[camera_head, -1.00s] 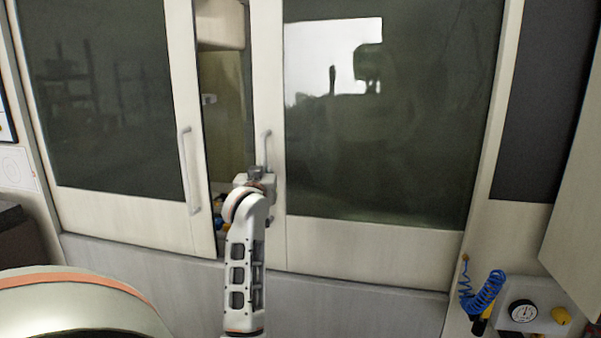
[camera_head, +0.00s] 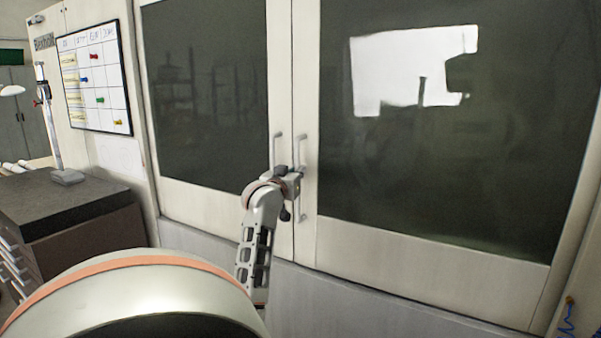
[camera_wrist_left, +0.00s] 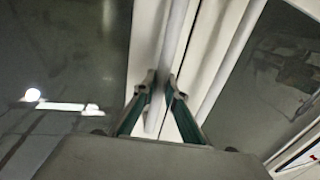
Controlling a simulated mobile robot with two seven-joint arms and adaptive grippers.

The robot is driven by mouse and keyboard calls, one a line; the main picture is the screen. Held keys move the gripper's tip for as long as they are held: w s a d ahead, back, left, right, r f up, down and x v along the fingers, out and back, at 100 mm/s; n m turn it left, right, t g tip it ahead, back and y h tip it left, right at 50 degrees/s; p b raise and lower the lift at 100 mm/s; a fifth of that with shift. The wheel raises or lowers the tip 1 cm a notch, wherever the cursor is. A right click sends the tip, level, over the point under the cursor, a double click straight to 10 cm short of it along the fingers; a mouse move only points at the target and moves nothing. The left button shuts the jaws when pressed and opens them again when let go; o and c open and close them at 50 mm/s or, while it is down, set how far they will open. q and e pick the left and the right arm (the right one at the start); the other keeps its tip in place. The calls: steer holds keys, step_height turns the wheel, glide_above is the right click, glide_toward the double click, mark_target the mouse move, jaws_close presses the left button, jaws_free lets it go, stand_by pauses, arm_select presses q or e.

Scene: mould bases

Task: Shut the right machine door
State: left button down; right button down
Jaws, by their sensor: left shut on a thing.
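The right machine door (camera_head: 420,255) has a pale frame and a large dark window with a bright reflection. Its edge meets the left machine door (camera_head: 215,195) with only a thin seam showing between them. My left gripper (camera_head: 296,175) is shut on the right door's upright handle (camera_head: 303,150). In the left wrist view, the two green-lined fingers (camera_wrist_left: 160,98) stand on either side of the handle bar (camera_wrist_left: 175,45). The left door's handle (camera_head: 274,150) is close beside it on the left. My right gripper is not in view.
A dark-topped cabinet (camera_head: 60,205) with drawers stands at the left, with a small stand (camera_head: 60,150) on it. A whiteboard chart (camera_head: 96,78) hangs on the machine's left side. A blue coiled hose (camera_head: 566,322) shows at the lower right.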

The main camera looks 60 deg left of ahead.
arm_select(q)
steer(key=shift+s+a, duration=0.15)
steer(key=c, duration=2.2)
jaws_free()
steer(key=shift+o, duration=0.6)
steer(key=shift+a, duration=0.2)
steer(key=shift+d, duration=0.2)
steer(key=v, duration=1.2)
steer(key=shift+a, duration=0.1)
